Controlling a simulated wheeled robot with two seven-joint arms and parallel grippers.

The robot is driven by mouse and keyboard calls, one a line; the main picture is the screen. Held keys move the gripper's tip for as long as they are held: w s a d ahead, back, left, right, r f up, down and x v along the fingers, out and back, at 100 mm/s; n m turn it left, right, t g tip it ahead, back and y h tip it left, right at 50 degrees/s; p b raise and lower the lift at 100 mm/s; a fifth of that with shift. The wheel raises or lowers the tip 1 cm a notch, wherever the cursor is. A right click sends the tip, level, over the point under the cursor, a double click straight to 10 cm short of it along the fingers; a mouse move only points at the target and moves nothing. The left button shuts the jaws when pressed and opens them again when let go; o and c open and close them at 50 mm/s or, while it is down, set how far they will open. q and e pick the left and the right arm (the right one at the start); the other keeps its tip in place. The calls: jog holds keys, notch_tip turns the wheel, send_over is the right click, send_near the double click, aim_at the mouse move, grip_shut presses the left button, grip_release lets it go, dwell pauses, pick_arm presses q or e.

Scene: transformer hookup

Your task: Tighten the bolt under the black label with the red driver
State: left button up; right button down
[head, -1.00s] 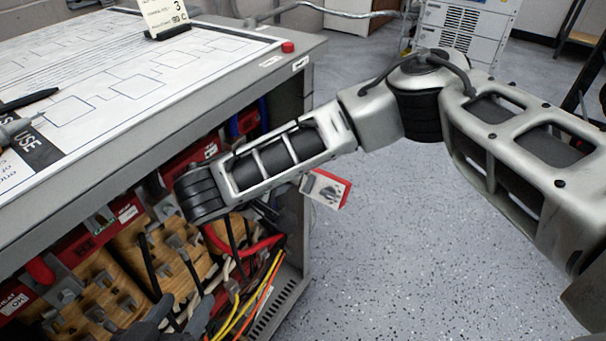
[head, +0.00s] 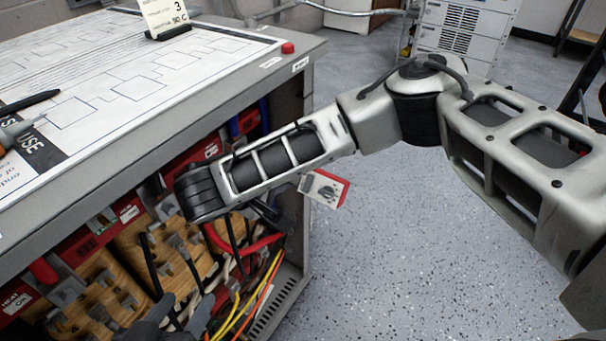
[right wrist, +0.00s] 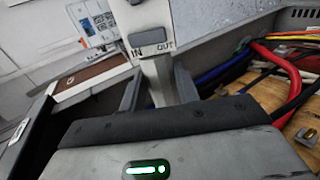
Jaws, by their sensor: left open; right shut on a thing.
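My right arm reaches across the head view to the right end of the open cabinet (head: 300,210). Its gripper is mostly hidden behind the forearm. A small box-like piece with a white face and red edge (head: 325,188) shows beside the forearm. In the right wrist view my right gripper (right wrist: 158,85) is shut on a pale grey stem; above it is a white face lettered IN and OUT (right wrist: 150,35). This may be the red driver; I cannot be sure. My left gripper (head: 150,328) is open at the bottom edge, before the terminals. I cannot make out a black label.
Wooden terminal blocks (head: 100,290) with several bolts fill the cabinet front, under red labelled parts. Red, yellow and orange cables (head: 245,305) hang at the right. A pen (head: 30,101) and a card (head: 165,15) are on the cabinet top. Open floor lies to the right.

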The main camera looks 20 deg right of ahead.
aim_at(305, 182)
jog(key=shift+w+r, duration=0.1)
dwell(0.5)
jog(key=shift+s+d+p, duration=0.15)
jog(key=shift+s+p, duration=0.15)
jog(key=shift+p, duration=0.25)
jog(key=shift+s+d+p, duration=1)
jog(key=shift+s+p, duration=0.25)
jog(key=shift+p, duration=0.35)
jog(key=shift+s+d, duration=0.2)
jog(key=shift+s, duration=0.05)
